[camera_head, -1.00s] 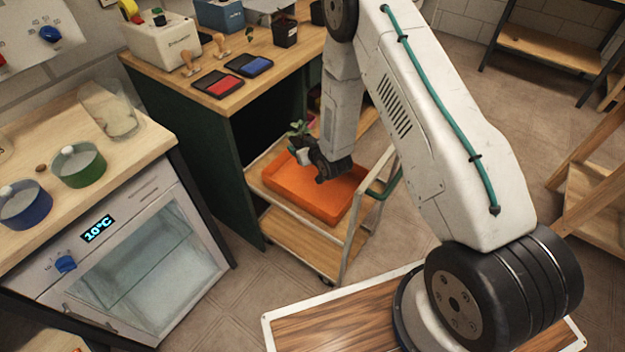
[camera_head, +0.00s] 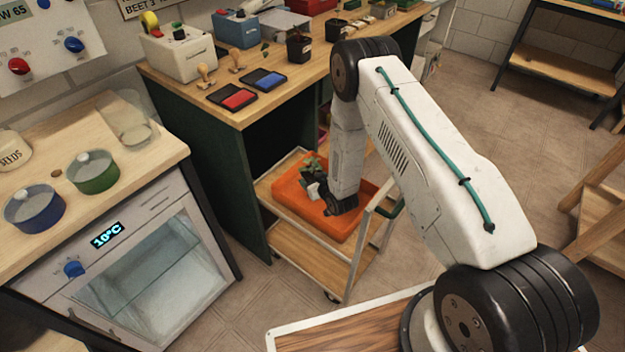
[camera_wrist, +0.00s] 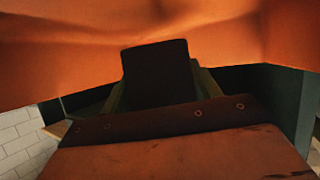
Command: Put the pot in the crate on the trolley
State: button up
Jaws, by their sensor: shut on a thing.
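The pot (camera_head: 312,170) shows in the head view mainly as a green seedling with a white patch below it; its body is mostly hidden. My gripper (camera_head: 328,200) is shut on it and reaches down inside the orange crate (camera_head: 331,232). The crate sits on the top shelf of the trolley (camera_head: 312,262). I cannot tell whether the pot touches the crate floor. In the wrist view, the orange crate (camera_wrist: 60,60) fills the upper part close by. A dark block there is too dim to identify.
The trolley's handle (camera_head: 392,207) rises at its right side. A green-sided bench (camera_head: 200,150) stands behind it, carrying a red ink pad (camera_head: 239,98), a blue ink pad (camera_head: 268,79) and another dark pot (camera_head: 299,48). A glass-door cabinet (camera_head: 150,275) stands at left.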

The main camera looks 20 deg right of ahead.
jog(key=shift+f, duration=0.55)
jog(key=o, duration=1.2)
jog(key=shift+r, duration=0.1)
